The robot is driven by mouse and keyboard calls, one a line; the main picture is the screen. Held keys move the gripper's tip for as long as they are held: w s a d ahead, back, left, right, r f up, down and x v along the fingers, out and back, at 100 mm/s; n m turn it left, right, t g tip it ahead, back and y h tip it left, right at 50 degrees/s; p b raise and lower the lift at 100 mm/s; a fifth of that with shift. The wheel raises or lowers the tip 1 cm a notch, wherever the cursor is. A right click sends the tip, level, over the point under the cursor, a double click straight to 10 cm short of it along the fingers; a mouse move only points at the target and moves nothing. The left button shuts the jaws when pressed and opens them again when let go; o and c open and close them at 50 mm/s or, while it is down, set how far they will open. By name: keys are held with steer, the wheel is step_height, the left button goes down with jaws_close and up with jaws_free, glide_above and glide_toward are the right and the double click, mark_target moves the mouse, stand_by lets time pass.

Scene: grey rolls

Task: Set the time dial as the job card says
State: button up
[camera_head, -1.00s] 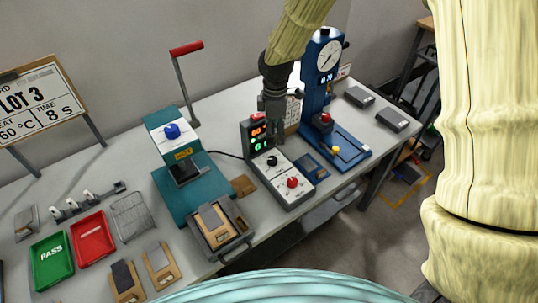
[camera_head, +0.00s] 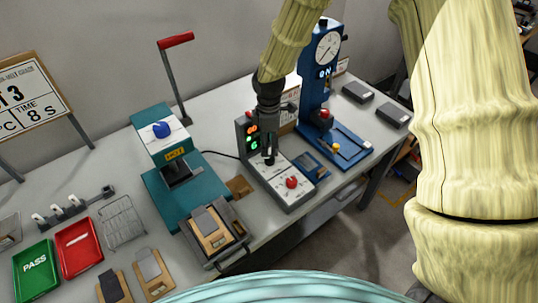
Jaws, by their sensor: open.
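The job card (camera_head: 30,98) stands at the far left, cut by the picture edge; "TIME 8 S" is readable. The control box (camera_head: 284,188) stands mid-bench, with a red and a green lit display (camera_head: 252,141) on its upright face. The green one seems to show a 6, small and partly covered. My gripper (camera_head: 268,155) points down, open, over the upper part of this top, at the black knob there. The fingers cover that knob, and I cannot tell whether they touch it.
A teal press (camera_head: 165,140) with a red-ended lever stands left of the box. A blue gauge stand (camera_head: 320,90) is behind it to the right. A green PASS tray (camera_head: 36,268) and a red tray (camera_head: 79,247) lie at left. Two dark blocks lie at the far right.

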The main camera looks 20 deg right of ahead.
mark_target(269, 158)
steer(key=shift+f+p, duration=0.8)
steer(key=shift+f, duration=2.7)
steer(key=c, duration=1)
